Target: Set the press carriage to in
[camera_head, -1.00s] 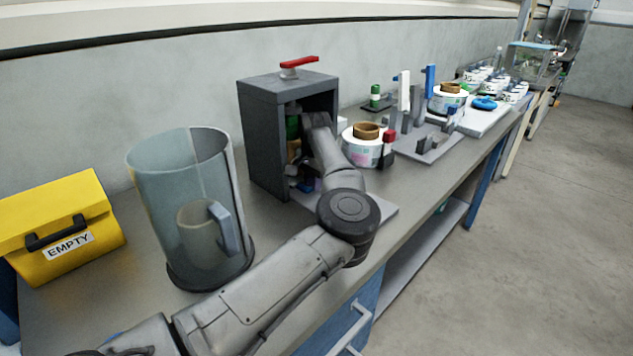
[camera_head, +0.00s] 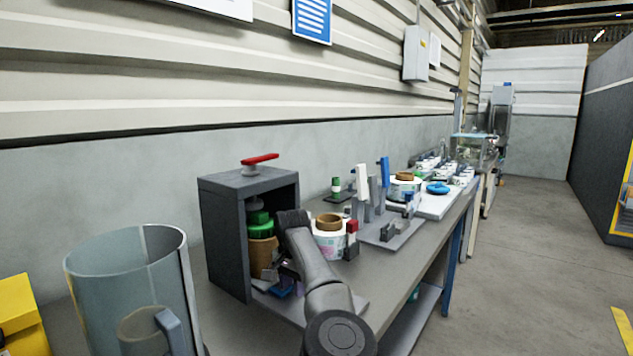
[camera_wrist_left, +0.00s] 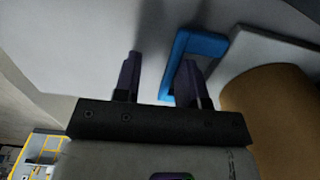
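The press is a dark grey open-fronted box (camera_head: 225,235) on the bench, with a red lever (camera_head: 260,159) on top. Inside stand a green part (camera_head: 260,226) and a brown roll (camera_head: 262,256). The carriage cannot be made out clearly; a blue piece (camera_head: 284,289) sits low at the press mouth beside my left gripper (camera_head: 272,278). In the left wrist view, my left gripper (camera_wrist_left: 160,80) has two dark fingers apart. A blue loop-shaped handle (camera_wrist_left: 205,45) is just beyond them, partly behind the right finger. A brown round body (camera_wrist_left: 270,115) is to the right. My right gripper is not in view.
A clear cylinder (camera_head: 130,270) with a mug-like shape stands left of the press, near a yellow box (camera_head: 18,315). A white label reel (camera_head: 330,240) and a grey fixture plate (camera_head: 395,232) stand to the right. The aisle floor (camera_head: 520,270) is clear.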

